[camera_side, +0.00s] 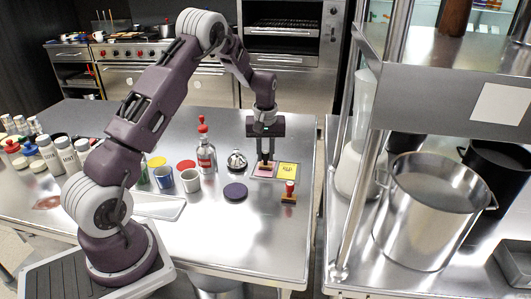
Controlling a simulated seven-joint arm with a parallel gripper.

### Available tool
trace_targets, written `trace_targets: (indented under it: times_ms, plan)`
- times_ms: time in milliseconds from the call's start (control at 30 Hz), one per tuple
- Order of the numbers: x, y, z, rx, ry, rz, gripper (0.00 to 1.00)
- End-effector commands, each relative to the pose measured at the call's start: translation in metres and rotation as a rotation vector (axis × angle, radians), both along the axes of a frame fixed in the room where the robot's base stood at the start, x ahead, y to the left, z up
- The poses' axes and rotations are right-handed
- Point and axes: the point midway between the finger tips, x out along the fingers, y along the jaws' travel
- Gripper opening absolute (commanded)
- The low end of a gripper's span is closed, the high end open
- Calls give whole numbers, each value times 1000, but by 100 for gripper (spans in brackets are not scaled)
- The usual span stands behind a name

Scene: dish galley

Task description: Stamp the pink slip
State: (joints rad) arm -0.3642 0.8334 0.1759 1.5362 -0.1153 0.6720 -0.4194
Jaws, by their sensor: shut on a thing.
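My gripper (266,158) points down at the right part of the steel table, shut on a small stamp (266,163) with a dark lower part. The stamp is directly over the pink slip (264,173) and looks to be at or just above its surface; I cannot tell if they touch. The pink slip lies in the left half of a thin tray or frame, with a yellow slip (287,170) with dark marks beside it on the right. A second stamp with a red knob and wooden base (289,193) stands in front of the yellow slip.
A steel shelf unit and large pot (425,210) are to the right. The table's front right is clear.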

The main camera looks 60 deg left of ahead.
Motion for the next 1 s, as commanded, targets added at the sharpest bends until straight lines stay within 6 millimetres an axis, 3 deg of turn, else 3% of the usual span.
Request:
trace_targets:
  times_ms: [567, 1000]
  plan:
    - [0, 0, 0, 0, 0, 0, 0]
    - [0, 0, 45, 1, -2, -1, 0]
